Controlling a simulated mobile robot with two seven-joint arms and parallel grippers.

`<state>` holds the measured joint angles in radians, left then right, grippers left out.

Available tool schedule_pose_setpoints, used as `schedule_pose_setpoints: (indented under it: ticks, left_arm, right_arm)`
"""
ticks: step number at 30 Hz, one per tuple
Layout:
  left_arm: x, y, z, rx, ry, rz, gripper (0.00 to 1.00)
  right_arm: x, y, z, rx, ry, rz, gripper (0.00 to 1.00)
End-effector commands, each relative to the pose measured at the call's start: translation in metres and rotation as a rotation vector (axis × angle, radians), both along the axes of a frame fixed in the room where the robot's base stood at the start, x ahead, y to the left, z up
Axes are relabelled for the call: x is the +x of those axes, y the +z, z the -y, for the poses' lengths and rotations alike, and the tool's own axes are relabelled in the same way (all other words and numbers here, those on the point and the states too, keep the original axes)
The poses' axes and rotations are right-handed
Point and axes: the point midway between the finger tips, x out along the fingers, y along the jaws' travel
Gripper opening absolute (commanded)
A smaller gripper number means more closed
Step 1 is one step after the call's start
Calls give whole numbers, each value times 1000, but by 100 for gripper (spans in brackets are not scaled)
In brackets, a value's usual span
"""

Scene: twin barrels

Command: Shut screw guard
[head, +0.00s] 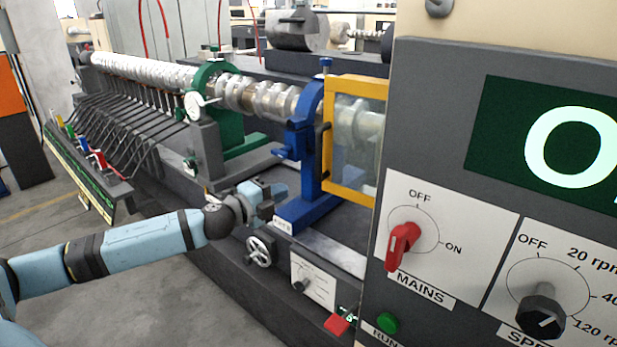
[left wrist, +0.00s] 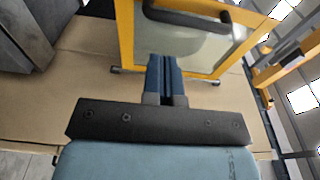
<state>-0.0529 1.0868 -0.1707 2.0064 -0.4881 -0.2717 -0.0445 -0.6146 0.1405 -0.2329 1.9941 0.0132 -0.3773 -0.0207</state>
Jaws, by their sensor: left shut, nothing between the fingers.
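The screw guard (head: 330,185) is a yellow-framed clear panel beside the blue support (head: 303,140), with part of the shiny shaft (head: 265,98) visible through it. A dark handle (head: 325,142) is on its left side. In the left wrist view, the guard's yellow frame (left wrist: 128,45) and dark handle (left wrist: 190,14) are ahead of the fingers. My left gripper (head: 278,191) is shut and empty, low and to the left of the guard, in front of the blue support. Its fingertips (left wrist: 165,62) overlap the lower frame in the wrist picture; contact cannot be told. My right gripper is out of view.
A grey control panel (head: 450,120) with a red mains knob (head: 403,245) stands close on the right. A handwheel (head: 261,251) is below my left gripper. A green support (head: 225,125) and a row of coloured levers (head: 85,150) are at left. Open floor lies front left.

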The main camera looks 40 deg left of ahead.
Motion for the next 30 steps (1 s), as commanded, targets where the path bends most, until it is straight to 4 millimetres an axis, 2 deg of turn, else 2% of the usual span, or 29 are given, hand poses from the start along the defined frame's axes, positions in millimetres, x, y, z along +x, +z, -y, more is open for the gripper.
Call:
schedule_pose_setpoints:
  ticks: [19,24,30]
  left_arm:
    - [81,2,16,-1,0,1,0]
    - [92,1,18,0,-1,0,0]
    - [95,0,19,1,-2,-1,0]
  right_arm:
    - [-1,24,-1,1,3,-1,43]
    - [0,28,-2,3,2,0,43]
    - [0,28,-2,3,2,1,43]
